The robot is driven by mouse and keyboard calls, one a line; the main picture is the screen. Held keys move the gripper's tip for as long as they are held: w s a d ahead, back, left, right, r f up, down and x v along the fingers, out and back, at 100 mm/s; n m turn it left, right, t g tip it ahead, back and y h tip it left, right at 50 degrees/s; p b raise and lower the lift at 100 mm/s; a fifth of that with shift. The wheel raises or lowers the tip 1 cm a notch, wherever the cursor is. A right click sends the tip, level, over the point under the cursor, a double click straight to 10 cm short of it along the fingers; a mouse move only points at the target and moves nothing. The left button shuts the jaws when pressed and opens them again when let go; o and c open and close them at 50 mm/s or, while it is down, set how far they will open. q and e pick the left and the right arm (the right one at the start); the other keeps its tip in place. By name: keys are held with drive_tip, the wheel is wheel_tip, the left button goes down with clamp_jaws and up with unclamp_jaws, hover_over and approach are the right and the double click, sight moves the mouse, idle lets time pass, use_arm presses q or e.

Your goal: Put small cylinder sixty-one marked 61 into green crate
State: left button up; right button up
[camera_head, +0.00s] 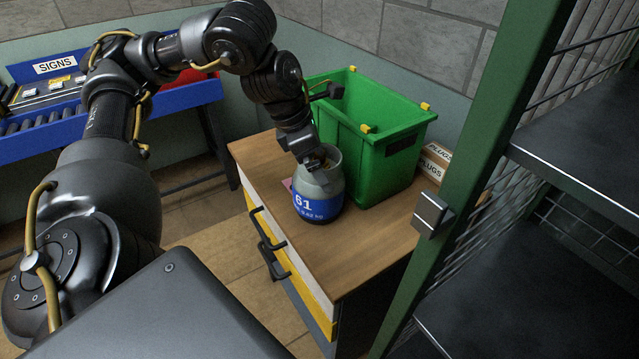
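The small cylinder marked 61 (318,203) is grey with a blue band and stands upright on the wooden cabinet top. My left gripper (314,165) reaches down onto the top of the cylinder, at its collar. The fingertips are hidden by the collar, so I cannot see whether they grip it. The green crate (377,165) stands right behind and to the right of the cylinder on the same top. It has yellow corner pieces, and its inside is mostly hidden. My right gripper is not in view.
The wooden cabinet top (375,240) is clear in front and to the right. A green rack with dark shelves (585,165) stands close on the right. A blue SIGNS bench (60,130) is at the left.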

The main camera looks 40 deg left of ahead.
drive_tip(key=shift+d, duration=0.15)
use_arm(q)
drive_tip(key=c, duration=2.1)
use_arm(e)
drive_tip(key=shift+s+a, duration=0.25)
use_arm(q)
drive_tip(key=shift+r, duration=0.1)
